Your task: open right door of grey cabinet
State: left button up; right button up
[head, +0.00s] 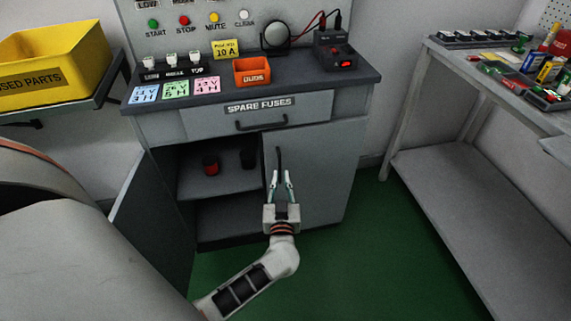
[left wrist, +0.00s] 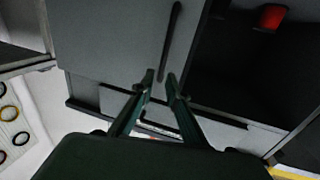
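The grey cabinet (head: 190,130) stands ahead under a dark counter. Its right door (head: 325,175) looks closed, with a dark vertical bar handle (head: 279,160) near its left edge. Its left door (head: 150,215) is swung open, baring shelves. My left gripper (head: 281,173) is open in front of the right door, at the handle's lower part. The left wrist view shows the handle (left wrist: 172,38) with one end between the parted fingertips (left wrist: 160,77). I cannot tell whether they touch it. My right gripper is not in view.
A red can (head: 211,164) and a dark can (head: 248,158) stand on the cabinet shelf. The spare fuses drawer (head: 205,125) above is shut. A grey workbench (head: 440,165) stands to the right. Green floor (head: 370,260) between them is clear.

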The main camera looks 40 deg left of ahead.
aim_at(280, 163)
pick_arm(q)
jog(key=b+x, duration=0.1)
jog(key=x, duration=0.5)
jog(key=shift+w+a+f, duration=0.1)
jog(key=shift+a, duration=0.25)
jog(key=shift+w+a+b, duration=0.3)
jog(key=shift+w+b, duration=0.05)
jog(key=shift+w, duration=0.05)
jog(key=shift+w+r, duration=0.1)
jog(key=shift+r, duration=0.1)
grip_shut()
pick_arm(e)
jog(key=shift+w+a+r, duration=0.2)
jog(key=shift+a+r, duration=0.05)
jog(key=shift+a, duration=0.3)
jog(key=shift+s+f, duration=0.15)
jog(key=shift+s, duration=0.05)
